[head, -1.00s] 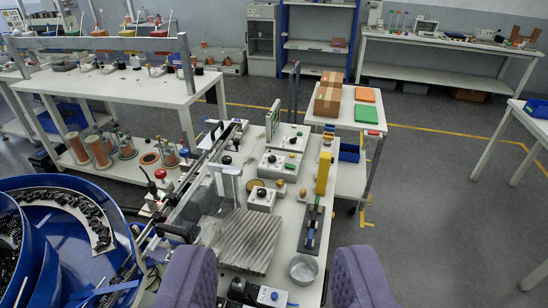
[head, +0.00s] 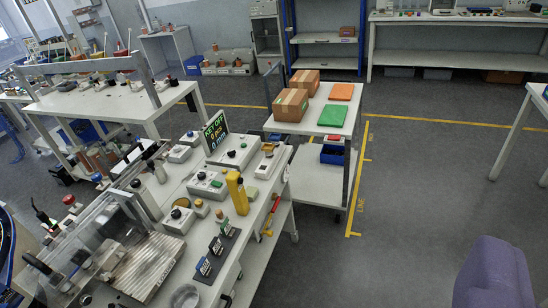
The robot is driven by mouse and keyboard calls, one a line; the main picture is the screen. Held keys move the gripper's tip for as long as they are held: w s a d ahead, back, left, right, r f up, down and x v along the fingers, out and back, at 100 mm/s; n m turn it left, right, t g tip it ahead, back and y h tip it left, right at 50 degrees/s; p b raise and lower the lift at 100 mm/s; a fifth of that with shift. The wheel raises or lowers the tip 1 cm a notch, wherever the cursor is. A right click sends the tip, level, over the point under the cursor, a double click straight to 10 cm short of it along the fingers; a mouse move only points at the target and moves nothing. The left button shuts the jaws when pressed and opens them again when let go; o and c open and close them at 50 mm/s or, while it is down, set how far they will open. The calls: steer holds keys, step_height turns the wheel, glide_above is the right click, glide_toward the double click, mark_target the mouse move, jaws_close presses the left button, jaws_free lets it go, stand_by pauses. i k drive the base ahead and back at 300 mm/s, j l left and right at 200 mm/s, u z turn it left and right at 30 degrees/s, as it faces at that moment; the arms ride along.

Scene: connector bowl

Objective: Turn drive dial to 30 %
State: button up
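Several pale control boxes with black knobs stand on the white bench. One box has a black knob (head: 176,213), another has a black knob and a green button (head: 208,184), and a third (head: 234,151) stands below a display. Their labels and scales are too small to read, so I cannot tell which knob is the drive dial or its setting. The display (head: 214,131) reads "KEY OFF" in green. A purple padded form (head: 495,275), possibly part of my gripper, shows at the lower right, well apart from the boxes. No second finger shows.
A clear cover (head: 108,232) and a ribbed plate (head: 149,267) lie at the lower left. A side table holds cardboard boxes (head: 291,104) and green and orange lids. The grey floor (head: 410,200) at right is open.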

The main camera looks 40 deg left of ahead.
mark_target(201, 176)
steer(key=i+l+u, duration=0.1)
steer(key=i, duration=0.45)
steer(key=i+l+u, duration=0.1)
steer(key=i+l, duration=0.15)
steer(key=i, duration=0.25)
steer(key=i+j+u, duration=0.1)
steer(key=i+u, duration=0.75)
steer(key=i+l+u, duration=0.2)
steer(key=i+u, duration=0.5)
steer(key=u, duration=0.2)
steer(key=i+u, duration=0.25)
steer(key=u, duration=0.2)
steer(key=i+u, duration=0.25)
steer(key=u, duration=0.2)
